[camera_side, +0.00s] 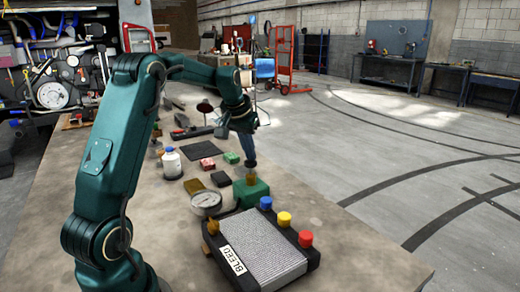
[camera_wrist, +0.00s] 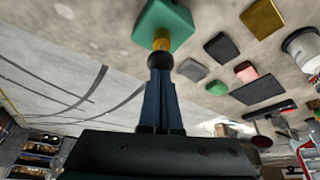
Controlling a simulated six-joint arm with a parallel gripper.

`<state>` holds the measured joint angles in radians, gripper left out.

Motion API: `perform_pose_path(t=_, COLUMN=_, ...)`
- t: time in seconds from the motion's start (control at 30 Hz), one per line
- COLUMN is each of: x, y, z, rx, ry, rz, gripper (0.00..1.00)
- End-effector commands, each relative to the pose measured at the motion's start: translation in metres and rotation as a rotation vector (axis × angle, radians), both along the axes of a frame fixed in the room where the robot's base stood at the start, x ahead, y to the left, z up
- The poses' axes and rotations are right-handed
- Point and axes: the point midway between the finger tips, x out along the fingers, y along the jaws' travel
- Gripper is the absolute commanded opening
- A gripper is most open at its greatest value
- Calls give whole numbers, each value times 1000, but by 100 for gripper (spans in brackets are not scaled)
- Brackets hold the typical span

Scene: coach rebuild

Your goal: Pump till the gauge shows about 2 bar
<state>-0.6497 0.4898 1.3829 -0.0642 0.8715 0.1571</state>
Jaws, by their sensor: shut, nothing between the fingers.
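The green pump block (camera_side: 257,190) stands on the bench behind the black-framed panel. In the wrist view the pump block (camera_wrist: 170,20) carries a brass stem (camera_wrist: 161,43) topped by a round black knob (camera_wrist: 160,61). My gripper (camera_side: 250,163) points down over the pump. In the wrist view my gripper (camera_wrist: 160,72) is shut and empty, with its fingertips right at the knob; I cannot tell whether they touch it. The round gauge (camera_side: 207,200) lies beside the pump on the left. Its face is too small to read.
The panel has a ridged grey top (camera_side: 262,250), a BLEED label (camera_side: 233,260), and blue (camera_side: 265,203), yellow (camera_side: 284,219) and red (camera_side: 305,239) knobs.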

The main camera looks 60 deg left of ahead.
Motion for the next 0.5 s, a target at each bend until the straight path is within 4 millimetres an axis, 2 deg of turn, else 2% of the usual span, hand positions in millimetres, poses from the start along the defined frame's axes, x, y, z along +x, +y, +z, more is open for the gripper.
perform_pose_path(t=0.27, x=-1, y=0, z=-1, rx=-3, ry=4, rz=0, gripper=0)
perform_pose_path(t=0.5, x=0, y=0, z=9, rx=-2, ry=3, rz=0, gripper=0)
